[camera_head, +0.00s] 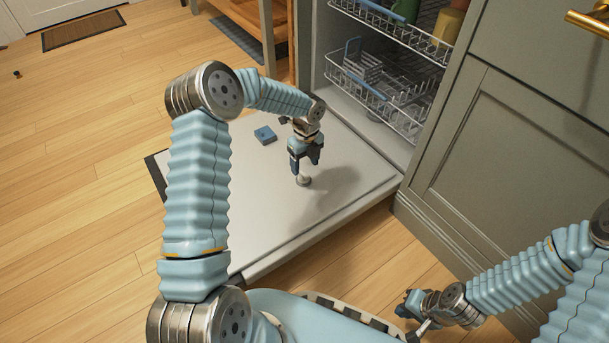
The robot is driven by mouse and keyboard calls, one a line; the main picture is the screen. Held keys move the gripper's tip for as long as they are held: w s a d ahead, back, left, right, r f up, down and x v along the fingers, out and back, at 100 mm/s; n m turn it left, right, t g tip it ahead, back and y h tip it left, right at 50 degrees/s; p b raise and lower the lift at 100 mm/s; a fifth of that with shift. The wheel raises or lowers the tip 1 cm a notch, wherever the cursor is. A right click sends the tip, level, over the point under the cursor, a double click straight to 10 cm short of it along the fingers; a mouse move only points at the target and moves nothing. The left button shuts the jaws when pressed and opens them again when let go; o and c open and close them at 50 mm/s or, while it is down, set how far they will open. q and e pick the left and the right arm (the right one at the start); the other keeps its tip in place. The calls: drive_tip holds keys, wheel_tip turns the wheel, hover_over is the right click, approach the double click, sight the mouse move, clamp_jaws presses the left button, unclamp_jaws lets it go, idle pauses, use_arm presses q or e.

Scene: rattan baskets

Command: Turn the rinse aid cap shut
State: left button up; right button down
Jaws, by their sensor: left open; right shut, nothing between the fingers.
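The dishwasher door (225,225) lies folded down flat. A small round light-coloured cap (303,181) is on its inner face, right under my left gripper (304,168). My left gripper points down with its fingers apart, just above or around the cap; I cannot tell whether they touch it. A blue square piece (265,135) is on the door behind and left of that gripper. My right gripper (406,303) is shut and empty, low over the wooden floor in front of the cabinet, away from the door.
The open dishwasher holds an upper rack (400,28) with cups and a lower wire rack (375,95). A grey-green cabinet (500,165) with a brass handle (590,20) stands to the right. A wooden shelf (255,25) is behind.

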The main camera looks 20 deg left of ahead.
sight(305, 175)
use_arm(q)
wheel_tip(305, 175, down, 5)
drive_tip(key=shift+b, duration=0.35)
drive_tip(key=shift+c, duration=0.3)
drive_tip(key=c, duration=1)
